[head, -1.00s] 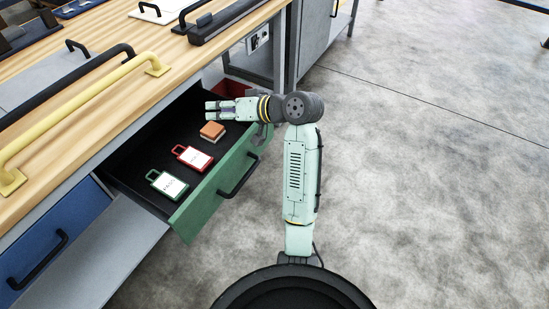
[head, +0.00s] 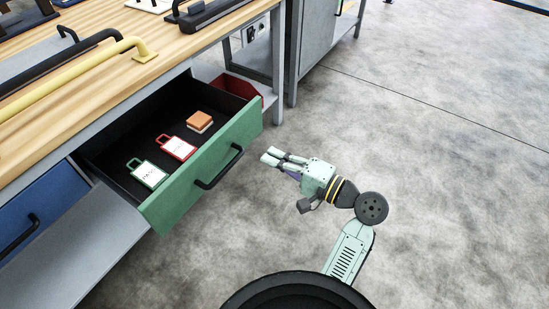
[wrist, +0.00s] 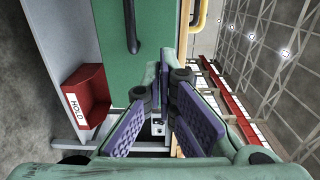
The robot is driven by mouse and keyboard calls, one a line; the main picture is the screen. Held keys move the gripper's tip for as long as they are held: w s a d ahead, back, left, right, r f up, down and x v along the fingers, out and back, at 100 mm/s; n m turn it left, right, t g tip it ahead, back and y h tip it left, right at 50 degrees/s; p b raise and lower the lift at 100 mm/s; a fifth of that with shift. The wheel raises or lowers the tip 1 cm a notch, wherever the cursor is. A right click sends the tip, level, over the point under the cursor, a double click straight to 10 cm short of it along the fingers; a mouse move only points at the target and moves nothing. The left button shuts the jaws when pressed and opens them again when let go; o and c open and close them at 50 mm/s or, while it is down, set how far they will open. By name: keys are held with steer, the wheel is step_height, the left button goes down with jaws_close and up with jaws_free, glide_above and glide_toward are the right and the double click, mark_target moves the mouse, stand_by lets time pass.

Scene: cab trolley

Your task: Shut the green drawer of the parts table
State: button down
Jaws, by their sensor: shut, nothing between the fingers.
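The green drawer (head: 180,200) of the parts table stands open in the head view, pulled out below the wooden top. Its black bar handle (head: 219,168) is on the front panel. Inside lie a green-framed tag (head: 148,173), a red-framed tag (head: 177,147) and an orange-and-white block (head: 199,121). My gripper (head: 268,157) is shut and empty, outside the drawer, to the right of its front and apparently apart from it. In the wrist view, a green panel (wrist: 115,50) with a black handle (wrist: 133,28) shows beyond my gripper (wrist: 165,82).
A red bin (head: 236,88) sits behind the green drawer; it reads HOLD in the wrist view (wrist: 85,98). A blue drawer (head: 35,217) is at the left. A yellow rail (head: 75,72) runs along the tabletop (head: 120,85). The floor (head: 430,170) at the right is clear.

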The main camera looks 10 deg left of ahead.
mark_target(229, 136)
steer(key=b+x, duration=0.1)
steer(key=x, duration=0.9)
steer(key=shift+w+a+b, duration=0.15)
steer(key=shift+a+b, duration=0.15)
steer(key=shift+a, duration=0.05)
steer(key=p+x, duration=0.1)
steer(key=x, duration=2.5)
steer(key=shift+a+f, duration=0.15)
steer(key=shift+a, duration=0.1)
steer(key=shift+w+a, duration=0.25)
steer(key=shift+a, duration=0.2)
steer(key=shift+r, duration=0.2)
steer(key=shift+f, duration=0.1)
